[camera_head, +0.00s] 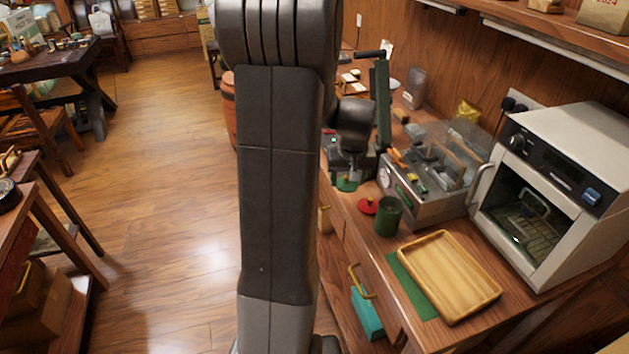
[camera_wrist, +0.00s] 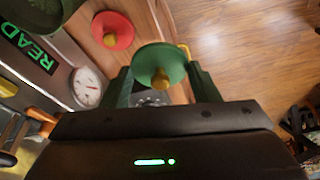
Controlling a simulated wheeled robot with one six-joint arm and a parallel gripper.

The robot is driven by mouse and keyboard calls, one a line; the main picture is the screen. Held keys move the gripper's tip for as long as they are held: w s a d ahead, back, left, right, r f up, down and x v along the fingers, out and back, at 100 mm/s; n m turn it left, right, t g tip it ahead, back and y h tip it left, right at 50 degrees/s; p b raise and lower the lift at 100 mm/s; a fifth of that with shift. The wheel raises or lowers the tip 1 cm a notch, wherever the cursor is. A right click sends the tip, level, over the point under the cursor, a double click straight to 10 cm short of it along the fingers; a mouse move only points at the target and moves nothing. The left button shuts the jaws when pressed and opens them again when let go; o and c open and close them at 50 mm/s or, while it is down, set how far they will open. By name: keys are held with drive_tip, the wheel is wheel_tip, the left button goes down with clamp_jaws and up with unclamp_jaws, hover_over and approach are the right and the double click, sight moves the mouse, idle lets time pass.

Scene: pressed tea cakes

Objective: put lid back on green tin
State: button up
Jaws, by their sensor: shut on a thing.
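The green lid (camera_wrist: 150,62), a round disc with a yellow knob (camera_wrist: 160,78), is between the fingers of my gripper (camera_wrist: 160,88), which is shut on it. In the head view, my gripper (camera_head: 352,175) holds the green lid (camera_head: 346,185) over the left part of the counter, behind the tin. The green tin (camera_head: 388,219) stands upright on the counter with a dark, apparently open top. Part of the tin also shows at the upper left of the wrist view (camera_wrist: 62,44). The lid's underside is hidden.
A red lid (camera_head: 367,206) with a yellow knob lies just left of the tin. A machine with a gauge (camera_head: 425,205) stands behind the tin. A wooden tray (camera_head: 450,312) on a green mat (camera_head: 409,287) is in front, and a white oven (camera_head: 562,160) is at right.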

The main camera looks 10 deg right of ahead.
drive_tip(key=s+d+r+p, duration=0.2)
drive_tip(key=s+d+r, duration=0.6)
drive_tip(key=s, duration=0.2)
wheel_tip(320, 180, down, 6)
drive_tip(key=b, duration=0.4)
drive_tip(key=shift+m+b, duration=0.3)
drive_tip(key=shift+b, duration=0.05)
drive_tip(key=shift+f, duration=0.25)
idle(1.5)
drive_tip(key=o, duration=1.3)
drive_tip(key=shift+o, duration=0.8)
drive_tip(key=shift+d+r, duration=0.1)
drive_tip(key=shift+r, duration=0.05)
drive_tip(key=shift+c, duration=0.7)
